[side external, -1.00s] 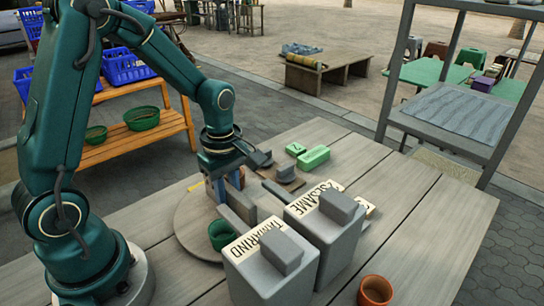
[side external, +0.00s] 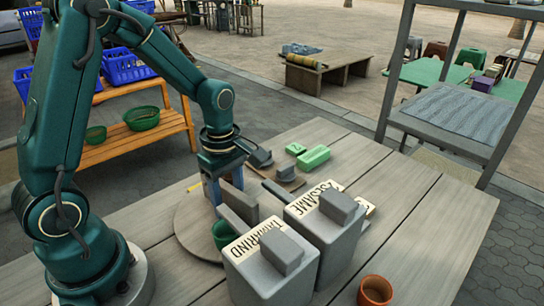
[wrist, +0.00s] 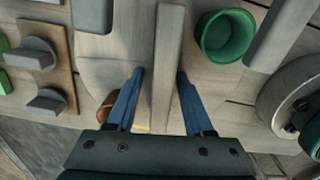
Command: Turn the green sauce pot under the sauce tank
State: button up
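The green sauce pot (side external: 221,235) stands on a round turntable (side external: 186,232) on the plank table, partly hidden by the tamarind tank (side external: 262,272). The sesame tank (side external: 335,240) stands beside that tank. In the wrist view the pot (wrist: 228,36) is at the upper right, with its open top facing me. A thin grey upright plate (wrist: 167,70) rises from the turntable. My gripper (wrist: 160,74) is open, its two blue fingers on either side of the plate with gaps showing. It also shows above the turntable (side external: 212,192). Whether it touches the plate is unclear.
Green blocks (side external: 314,157) and a wooden board with grey pieces (side external: 284,178) lie behind. A terracotta cup (side external: 375,290) stands at the front right. A grey rack (side external: 460,110) borders the table's right side. The right tabletop (side external: 430,225) is clear.

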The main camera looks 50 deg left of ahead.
aim_at(227, 186)
jog(key=shift+d, duration=0.1)
jog(key=shift+r, duration=2.6)
jog(key=shift+r, duration=0.1)
jog(key=s+d+r+m+t, duration=0.2)
jog(key=s+r+m, duration=0.2)
jog(key=m, duration=0.5)
jog(key=s+d+r+m+t, duration=0.2)
jog(key=s+r+m+t, duration=0.1)
jog(key=m, duration=0.7)
jog(key=shift+s+d+r+t, duration=0.3)
jog(key=shift+s+r, duration=0.15)
jog(key=shift+s, duration=0.7)
